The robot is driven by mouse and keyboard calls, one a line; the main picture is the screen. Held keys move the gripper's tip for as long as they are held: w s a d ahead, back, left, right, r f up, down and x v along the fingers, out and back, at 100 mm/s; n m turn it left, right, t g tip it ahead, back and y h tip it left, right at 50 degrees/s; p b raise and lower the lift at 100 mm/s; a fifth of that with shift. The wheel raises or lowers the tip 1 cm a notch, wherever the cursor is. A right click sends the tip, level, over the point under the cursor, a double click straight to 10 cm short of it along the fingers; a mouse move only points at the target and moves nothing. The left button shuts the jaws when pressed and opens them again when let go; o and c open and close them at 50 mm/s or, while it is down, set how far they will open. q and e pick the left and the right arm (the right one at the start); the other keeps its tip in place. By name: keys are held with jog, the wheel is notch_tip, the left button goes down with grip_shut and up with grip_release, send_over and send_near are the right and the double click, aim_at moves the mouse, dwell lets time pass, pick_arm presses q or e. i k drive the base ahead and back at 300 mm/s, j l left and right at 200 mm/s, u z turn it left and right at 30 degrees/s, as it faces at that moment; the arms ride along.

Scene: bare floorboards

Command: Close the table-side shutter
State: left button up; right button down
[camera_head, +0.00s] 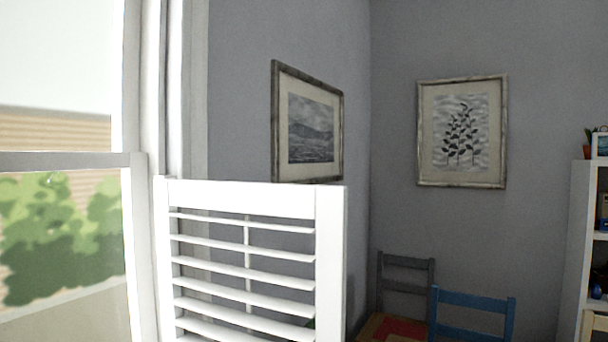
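A white louvred shutter (330,262) stands swung out from the right side of the window frame (145,250), its slats tilted with gaps between them. It is hinged at its left edge and reaches into the room, with its free edge on the right. Its lower part is cut off by the bottom of the view. The table (378,328) shows only as a small corner beyond the shutter's free edge. Neither of my grippers is in view.
A grey chair (405,262) and a blue chair (473,302) stand by the table. Two framed pictures (308,125) (461,132) hang on the grey walls. A white shelf (582,240) with small items stands at the right edge. The window (60,240) is at the left.

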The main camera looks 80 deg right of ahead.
aim_at(328, 205)
jog(key=l+z, duration=0.15)
jog(key=z, duration=1.15)
jog(key=i+l, duration=0.1)
jog(key=l, duration=0.35)
jog(key=i+l, duration=0.15)
jog(key=l, duration=0.3)
jog(key=i+l, duration=0.1)
jog(key=l, duration=0.35)
jog(key=z, duration=0.05)
